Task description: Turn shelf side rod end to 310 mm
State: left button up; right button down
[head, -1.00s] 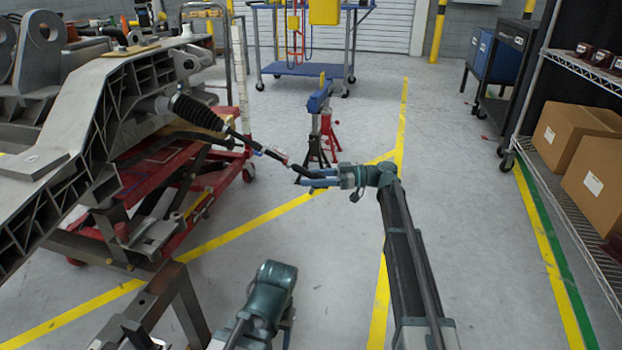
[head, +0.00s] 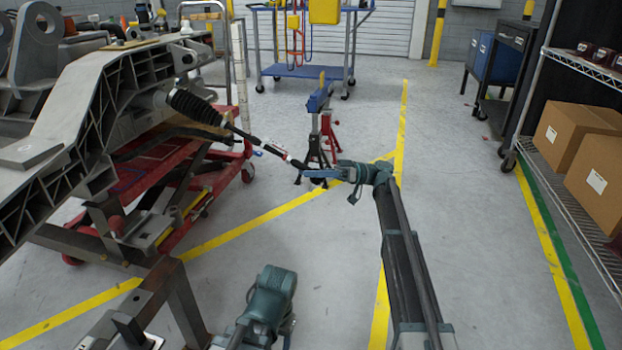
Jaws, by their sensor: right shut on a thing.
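The shelf-side tie rod (head: 246,136) runs from a black ribbed boot (head: 195,107) on the grey chassis frame down to the right. Its dark rod end (head: 318,180) is at the free outer tip and is partly hidden by my right gripper (head: 318,174). The right gripper's blue fingers are shut on the rod end, reaching in from the right. A small pale and red mark (head: 278,150) shows on the rod just inboard of the end. A teal link of my left arm shows at the bottom centre, but its gripper does not show. No length reading is legible.
Black and red jack stands (head: 326,135) stand just behind the rod end. A red lift table (head: 205,180) is under the chassis frame (head: 60,120). A wire shelf (head: 570,190) with cardboard boxes (head: 570,130) stands at the right.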

pick_arm(q)
jog(key=shift+f+b, duration=0.6)
jog(key=shift+f, duration=0.2)
pick_arm(e)
jog(key=shift+d+m+g+y, duration=0.1)
jog(key=shift+m+g+y, duration=0.2)
jog(key=shift+m+g, duration=0.25)
jog(key=shift+c, duration=1.3)
grip_release()
pick_arm(q)
jog(key=shift+d+f, duration=0.1)
